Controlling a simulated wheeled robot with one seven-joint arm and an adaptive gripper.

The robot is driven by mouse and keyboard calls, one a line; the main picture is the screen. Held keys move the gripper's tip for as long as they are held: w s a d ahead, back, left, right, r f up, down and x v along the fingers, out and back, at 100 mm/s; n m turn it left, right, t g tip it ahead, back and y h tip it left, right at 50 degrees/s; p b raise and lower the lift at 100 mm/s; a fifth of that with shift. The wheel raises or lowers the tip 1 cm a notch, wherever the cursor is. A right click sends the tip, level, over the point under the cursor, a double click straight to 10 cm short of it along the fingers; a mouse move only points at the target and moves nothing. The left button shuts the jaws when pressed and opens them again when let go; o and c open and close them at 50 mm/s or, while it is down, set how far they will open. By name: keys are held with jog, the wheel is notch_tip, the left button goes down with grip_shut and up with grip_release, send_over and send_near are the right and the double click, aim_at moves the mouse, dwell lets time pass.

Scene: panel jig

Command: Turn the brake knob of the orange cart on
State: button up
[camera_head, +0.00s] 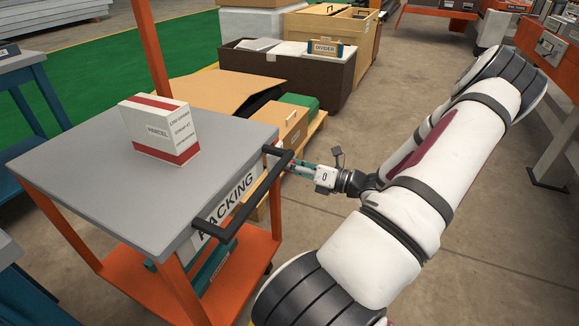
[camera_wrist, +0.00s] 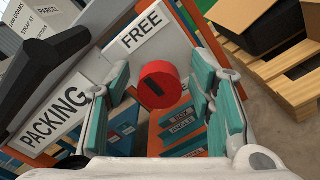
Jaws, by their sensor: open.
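The orange cart has a grey top (camera_head: 75,155), orange legs and shelf, and a PACKING label (camera_head: 232,207) on its side. Its red round brake knob (camera_wrist: 160,86), with a dark slanted mark on its face, shows in the wrist view. A FREE label (camera_wrist: 143,27) is above the knob. My gripper (camera_head: 292,167) is beside the cart, near the far end of the black push handle (camera_head: 240,205). In the wrist view its teal-padded fingers (camera_wrist: 160,78) are open on either side of the knob, with no clear contact.
A white and red parcel (camera_head: 150,136) stands on the cart top. The black handle also shows close at left in the wrist view (camera_wrist: 45,68). Cardboard boxes (camera_head: 280,130) on a pallet are behind the cart. Bare floor (camera_head: 340,235) lies right of it.

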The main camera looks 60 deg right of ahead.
grip_shut()
jog(key=shift+n, duration=0.3)
jog(key=c, duration=1.2)
grip_release()
jog(key=n+p, duration=0.2)
jog(key=n, duration=0.1)
jog(key=shift+r+n, duration=0.1)
jog(key=shift+n, duration=0.3)
jog(key=shift+o, duration=0.2)
jog(key=n+p, duration=0.1)
jog(key=n, duration=0.3)
jog(key=shift+a+n, duration=0.1)
jog(key=shift+n, duration=0.2)
jog(key=n, duration=0.4)
jog(key=shift+s+n+b, duration=0.1)
jog(key=shift+n+b, duration=0.9)
jog(key=shift+n, duration=1.4)
grip_shut()
grip_release()
grip_shut()
